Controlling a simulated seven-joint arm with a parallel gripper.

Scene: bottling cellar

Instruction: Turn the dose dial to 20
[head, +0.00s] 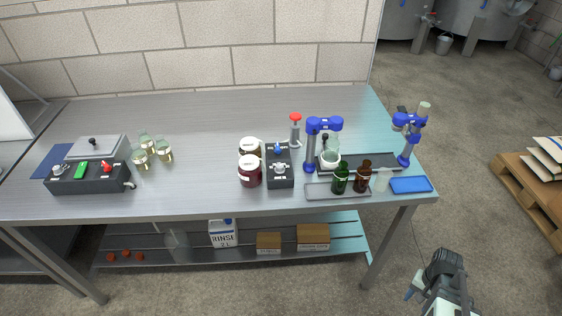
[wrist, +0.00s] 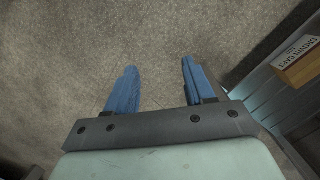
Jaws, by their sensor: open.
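Two grey knobs could be the dose dial, and I cannot tell which it is. One knob (head: 280,168) sits on top of a small dark box (head: 279,182) right of the table's middle, in front of a blue knob. The other knob (head: 58,170) is at the left end of a dark control unit (head: 90,183). No scale or number can be read on either. My gripper (wrist: 158,85) is open and empty, its two blue fingers apart above bare floor. In the head view it is low at the right, in front of the table and well away from both knobs.
Jars with white lids (head: 250,174) stand just left of the small box. A red-topped tool (head: 295,128), blue stands (head: 310,150) and bottles (head: 341,180) stand behind and to its right. The steel tabletop (head: 205,195) is clear between the glasses (head: 163,154) and jars.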

